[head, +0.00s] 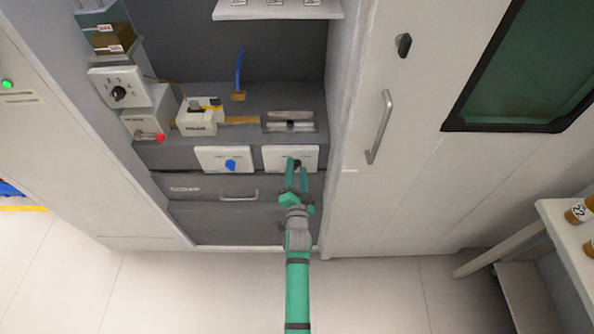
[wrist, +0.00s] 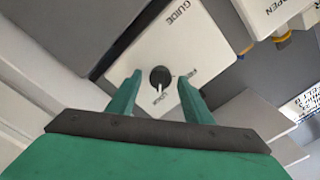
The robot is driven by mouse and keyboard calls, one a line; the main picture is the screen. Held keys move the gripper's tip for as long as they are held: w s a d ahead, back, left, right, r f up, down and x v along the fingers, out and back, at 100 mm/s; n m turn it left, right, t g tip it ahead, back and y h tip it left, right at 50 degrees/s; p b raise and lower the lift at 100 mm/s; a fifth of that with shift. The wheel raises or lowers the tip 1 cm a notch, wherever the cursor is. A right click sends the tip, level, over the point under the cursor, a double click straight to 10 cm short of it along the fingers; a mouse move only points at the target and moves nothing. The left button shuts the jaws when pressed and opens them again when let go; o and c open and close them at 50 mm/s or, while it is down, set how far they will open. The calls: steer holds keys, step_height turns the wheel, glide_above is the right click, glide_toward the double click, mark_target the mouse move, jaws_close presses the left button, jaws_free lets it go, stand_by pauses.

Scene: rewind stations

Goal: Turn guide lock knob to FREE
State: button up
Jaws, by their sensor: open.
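The guide lock knob (wrist: 160,75) is round and black with a white pointer line, on a white plate (wrist: 203,43) marked GUIDE. In the wrist view its pointer aims down the picture, near a small label that seems to read LOCK; another small label sits to the right of the knob. In the head view the plate (head: 308,152) is on the front of the grey station, right of a blue-knob plate. My gripper (head: 297,172) is open in front of it. In the wrist view my fingers are on either side of the knob, with gaps visible; contact cannot be told.
A plate with a blue knob (head: 231,165) is just left. A drawer handle (head: 240,197) lies below. A cabinet door with a bar handle (head: 379,127) stands right. A white box marked OPEN (wrist: 272,12) is at the top right of the wrist view. The floor in front is clear.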

steer(key=shift+w, duration=0.1)
steer(key=c, duration=1.1)
steer(key=shift+o, duration=0.2)
steer(key=shift+n, duration=0.4)
steer(key=n, duration=0.3)
steer(key=shift+n, duration=0.4)
steer(key=n, duration=0.4)
steer(key=shift+a+n, duration=0.1)
steer(key=shift+n, duration=0.2)
steer(key=n, duration=0.5)
steer(key=shift+f+n, duration=0.1)
steer(key=shift+n, duration=1.9)
